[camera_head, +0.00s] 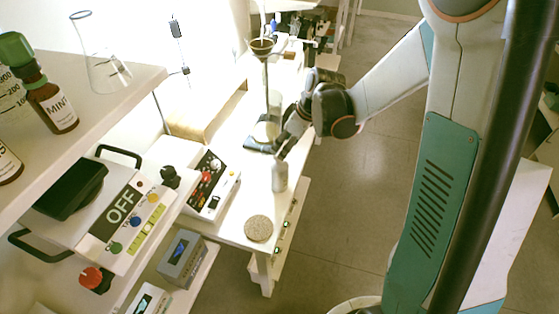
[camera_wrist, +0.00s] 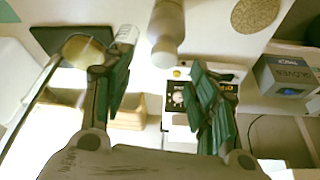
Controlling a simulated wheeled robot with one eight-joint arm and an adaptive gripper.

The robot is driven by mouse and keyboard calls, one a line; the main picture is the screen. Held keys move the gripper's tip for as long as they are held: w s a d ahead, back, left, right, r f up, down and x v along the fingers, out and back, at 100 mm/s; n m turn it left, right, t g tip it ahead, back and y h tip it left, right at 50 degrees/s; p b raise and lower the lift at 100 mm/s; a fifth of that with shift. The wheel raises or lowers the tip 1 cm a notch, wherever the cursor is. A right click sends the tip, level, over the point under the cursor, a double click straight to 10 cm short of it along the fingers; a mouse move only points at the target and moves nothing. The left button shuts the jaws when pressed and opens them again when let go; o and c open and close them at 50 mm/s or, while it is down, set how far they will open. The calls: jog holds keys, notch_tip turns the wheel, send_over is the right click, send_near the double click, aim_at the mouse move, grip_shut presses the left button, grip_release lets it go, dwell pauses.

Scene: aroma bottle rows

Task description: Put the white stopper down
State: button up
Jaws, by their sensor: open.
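My gripper (camera_wrist: 160,68) is open, with a clear gap between its two green-padded fingers. In the head view my gripper (camera_head: 283,146) is over the white bench, just above a pale bottle (camera_head: 279,176). In the wrist view the bottle (camera_wrist: 166,28) shows beyond the gap, apart from both fingers. A small white ribbed piece (camera_wrist: 126,34), possibly the white stopper, shows just beyond the left fingertip. I cannot tell whether it touches that finger. I cannot make out the stopper in the head view.
A round cork-like mat (camera_head: 258,228) lies near the bench's front end. A stand with a funnel (camera_head: 262,46) rises behind my gripper. Control boxes (camera_head: 211,184) stand to the left. A shelf with a MINT bottle (camera_head: 54,108) is at the upper left.

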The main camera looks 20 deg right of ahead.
aim_at(279, 153)
jog(key=shift+b+x, duration=1.3)
jog(key=shift+x, duration=1.65)
jog(key=shift+s+a+r, duration=0.1)
jog(key=shift+s+a, duration=0.1)
jog(key=c, duration=1.1)
jog(key=shift+c, duration=0.2)
jog(key=shift+r, duration=0.1)
